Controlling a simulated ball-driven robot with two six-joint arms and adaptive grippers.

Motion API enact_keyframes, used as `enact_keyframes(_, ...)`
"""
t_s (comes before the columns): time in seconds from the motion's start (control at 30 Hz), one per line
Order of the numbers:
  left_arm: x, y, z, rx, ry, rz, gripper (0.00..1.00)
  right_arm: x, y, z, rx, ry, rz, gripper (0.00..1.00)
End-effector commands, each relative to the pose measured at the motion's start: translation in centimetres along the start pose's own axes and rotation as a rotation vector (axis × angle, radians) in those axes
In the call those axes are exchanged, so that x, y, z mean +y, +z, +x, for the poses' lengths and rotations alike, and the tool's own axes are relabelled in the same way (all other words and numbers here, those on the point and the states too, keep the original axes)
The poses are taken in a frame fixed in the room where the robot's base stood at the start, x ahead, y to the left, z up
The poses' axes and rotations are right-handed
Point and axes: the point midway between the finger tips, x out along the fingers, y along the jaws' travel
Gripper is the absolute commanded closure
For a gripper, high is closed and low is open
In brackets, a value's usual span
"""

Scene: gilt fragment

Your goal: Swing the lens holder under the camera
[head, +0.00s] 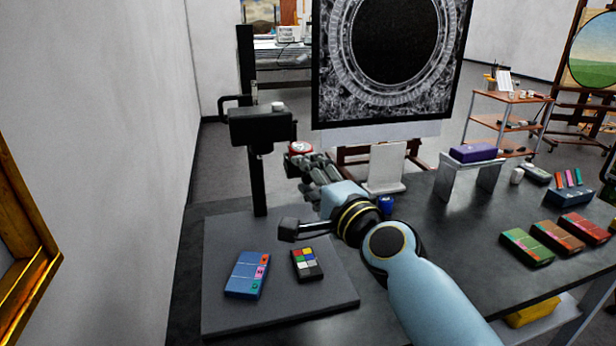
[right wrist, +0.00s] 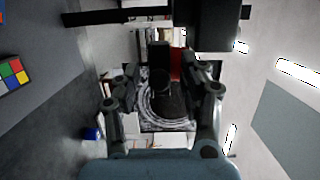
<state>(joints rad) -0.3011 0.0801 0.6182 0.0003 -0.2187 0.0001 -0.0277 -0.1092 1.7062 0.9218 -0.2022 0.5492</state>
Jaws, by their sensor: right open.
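The black camera (head: 262,125) is mounted on an upright black column (head: 256,180) above a grey copy board. My right gripper (head: 306,166) is open just right of the camera, its fingers pointing away from me. A small red and white piece (head: 300,148) shows at its fingertips; it may belong to the lens holder, but I cannot tell. In the right wrist view the open fingers (right wrist: 160,95) have a dark block (right wrist: 158,50) between or beyond them, with a red part (right wrist: 177,65) beside it. I cannot tell whether they touch. My left gripper is out of view.
On the grey board (head: 220,310) lie a blue box (head: 248,275) and a colour checker (head: 307,264). A large picture (head: 330,100) stands behind. A white stand (head: 387,168), a blue jar (head: 386,204) and several coloured boxes are on the dark table to the right.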

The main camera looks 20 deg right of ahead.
Motion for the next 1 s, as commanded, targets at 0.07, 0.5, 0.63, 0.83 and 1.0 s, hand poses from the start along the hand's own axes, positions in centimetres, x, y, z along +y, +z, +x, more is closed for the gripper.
enact_keyframes(0.07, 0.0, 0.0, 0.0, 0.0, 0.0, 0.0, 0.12, 0.1, 0.0, -0.8, 0.0, 0.002, 0.0, 0.57)
enact_keyframes(0.5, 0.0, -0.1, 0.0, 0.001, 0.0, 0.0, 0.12, 0.2, 0.0, -9.7, -0.001, 0.004, 0.0, 0.57)
enact_keyframes(0.63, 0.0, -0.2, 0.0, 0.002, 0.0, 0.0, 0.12, 0.1, 0.0, -11.1, -0.001, 0.002, 0.0, 0.57)
enact_keyframes(0.83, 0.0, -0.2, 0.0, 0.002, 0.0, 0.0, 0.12, 0.0, 0.0, -11.7, -0.001, 0.001, 0.0, 0.57)
enact_keyframes(1.0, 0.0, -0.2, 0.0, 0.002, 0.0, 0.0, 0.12, 0.0, 0.0, -11.7, -0.001, 0.0, 0.0, 0.6)
